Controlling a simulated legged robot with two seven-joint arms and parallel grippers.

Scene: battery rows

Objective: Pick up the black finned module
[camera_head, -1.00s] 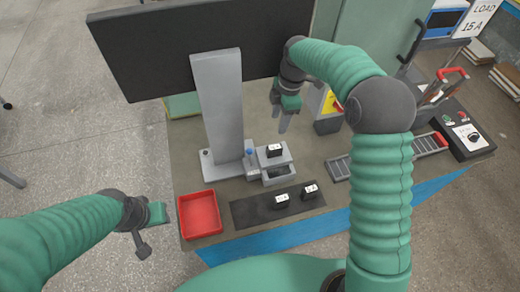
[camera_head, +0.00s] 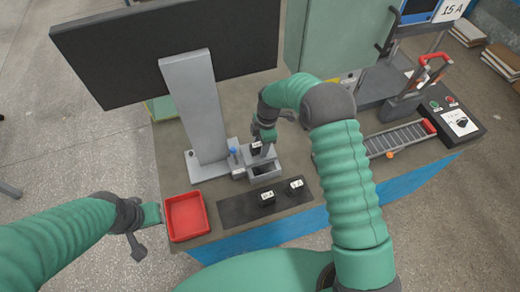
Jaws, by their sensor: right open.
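Three small black modules with white labels are in view; their fins are too small to make out. One module (camera_head: 256,149) sits in the grey fixture (camera_head: 265,173) beside the monitor stand. The other two, a left one (camera_head: 267,198) and a right one (camera_head: 296,186), stand on the dark mat (camera_head: 236,211). My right gripper (camera_head: 258,143) is open, pointing down at the module in the fixture, with its fingers close around or just above it; I cannot tell whether they touch. My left gripper (camera_head: 144,240) is beside the table's left edge, away from the modules; its jaws are unclear.
A red tray (camera_head: 186,218) is at the table's front left. A large monitor (camera_head: 110,62) on a grey stand (camera_head: 195,105) rises behind the fixture. A roller track (camera_head: 395,140) and a control box (camera_head: 455,120) are at the right.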

